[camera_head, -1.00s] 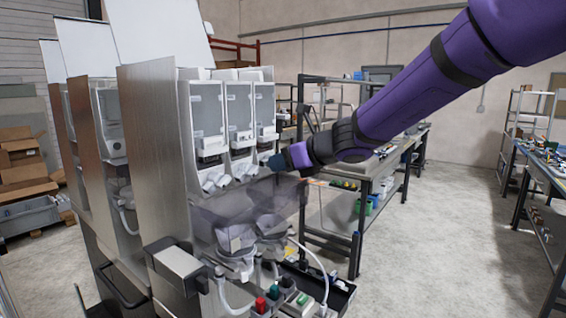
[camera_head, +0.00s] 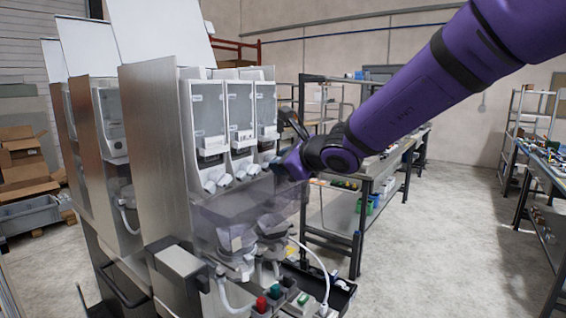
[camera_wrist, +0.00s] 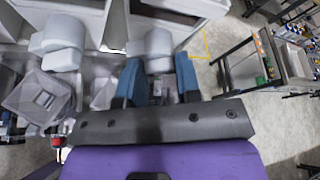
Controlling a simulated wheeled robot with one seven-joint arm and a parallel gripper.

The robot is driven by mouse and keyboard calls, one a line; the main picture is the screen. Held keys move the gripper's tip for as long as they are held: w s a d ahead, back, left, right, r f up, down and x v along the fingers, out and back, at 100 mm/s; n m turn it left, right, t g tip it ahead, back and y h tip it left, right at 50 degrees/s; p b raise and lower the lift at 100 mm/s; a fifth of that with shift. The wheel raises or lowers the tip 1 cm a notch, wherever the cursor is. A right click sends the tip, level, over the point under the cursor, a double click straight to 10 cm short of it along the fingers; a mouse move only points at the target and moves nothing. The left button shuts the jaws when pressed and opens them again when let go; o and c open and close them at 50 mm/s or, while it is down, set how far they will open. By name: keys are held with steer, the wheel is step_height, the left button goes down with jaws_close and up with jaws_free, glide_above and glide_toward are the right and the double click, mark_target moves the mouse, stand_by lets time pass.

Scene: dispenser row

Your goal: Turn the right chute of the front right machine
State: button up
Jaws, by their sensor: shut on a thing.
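The front right machine (camera_head: 156,150) has a row of three clear-fronted dispensers with pale grey chutes below them. The left chute (camera_head: 216,183) and the middle chute (camera_head: 247,172) hang free. My gripper (camera_head: 278,166) is at the right chute, which is mostly hidden by it in the head view. In the wrist view, the blue fingers of my gripper (camera_wrist: 158,82) stand on both sides of the grey right chute (camera_wrist: 158,45) and are shut on it. The middle chute (camera_wrist: 62,42) is to the left, apart from the fingers.
A see-through guard (camera_head: 235,208) and grey cups (camera_head: 238,240) lie below the chutes. Coloured buttons (camera_head: 274,292) are at the machine's lower front. A workbench (camera_head: 345,200) stands behind my arm.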

stand_by(0.5)
steer(key=o, duration=0.9)
steer(key=v, duration=1)
steer(key=shift+s+d+r, duration=0.1)
steer(key=shift+s+d, duration=0.05)
steer(key=shift+s, duration=0.2)
